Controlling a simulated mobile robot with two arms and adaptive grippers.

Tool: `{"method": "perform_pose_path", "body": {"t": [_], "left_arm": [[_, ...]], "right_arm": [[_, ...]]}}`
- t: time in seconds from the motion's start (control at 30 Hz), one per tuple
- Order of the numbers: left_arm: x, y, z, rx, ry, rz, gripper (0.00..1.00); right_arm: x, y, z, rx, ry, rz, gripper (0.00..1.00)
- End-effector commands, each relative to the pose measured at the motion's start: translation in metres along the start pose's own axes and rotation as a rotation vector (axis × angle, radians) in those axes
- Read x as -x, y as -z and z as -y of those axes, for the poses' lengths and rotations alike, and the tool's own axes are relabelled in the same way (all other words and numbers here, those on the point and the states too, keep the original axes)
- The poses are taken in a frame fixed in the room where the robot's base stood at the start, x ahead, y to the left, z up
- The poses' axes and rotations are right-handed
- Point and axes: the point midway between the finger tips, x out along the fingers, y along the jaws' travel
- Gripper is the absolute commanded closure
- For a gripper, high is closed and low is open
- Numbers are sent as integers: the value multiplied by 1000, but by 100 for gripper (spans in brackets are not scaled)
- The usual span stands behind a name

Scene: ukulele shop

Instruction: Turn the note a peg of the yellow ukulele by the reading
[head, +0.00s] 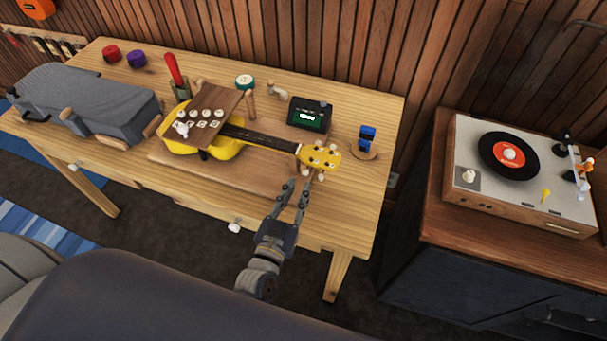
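The yellow ukulele (222,148) lies on the wooden workbench, its dark neck pointing right to a yellow headstock (320,157) with pale pegs along its edges. The note a peg cannot be told from the others. A black tuner (309,114) behind the neck shows a small green-lit reading, too small to read. Whether a fingertip touches a peg cannot be told.
A brown board with white knobs (212,108) covers part of the ukulele's body. A grey case (88,98) stands at the left of the workbench (370,115). A blue item (367,134) is right of the tuner. A record player (525,170) stands on a separate cabinet.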

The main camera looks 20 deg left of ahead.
Motion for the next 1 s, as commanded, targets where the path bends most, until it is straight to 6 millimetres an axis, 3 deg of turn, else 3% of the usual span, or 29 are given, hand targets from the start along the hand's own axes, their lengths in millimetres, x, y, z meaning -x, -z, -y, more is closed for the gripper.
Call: {"method": "perform_pose_path", "body": {"t": [0.1, 0.3, 0.7, 0.8, 1.0], "left_arm": [[-23, 2, 0, 1, 0, -2, 77], [-46, 0, 0, 0, -1, 0, 77], [-53, 0, 0, 0, -1, 1, 77], [-53, 0, 0, 0, -1, 1, 99], [-53, 0, 0, 1, -1, 1, 100]], "right_arm": [[6, 1, -1, 0, -1, -1, 60], [8, 2, -1, 0, -1, -1, 60], [9, 2, -1, 0, -1, -2, 60], [9, 2, 0, -1, 0, -2, 60], [9, 3, 2, -2, 2, -3, 60]]}}
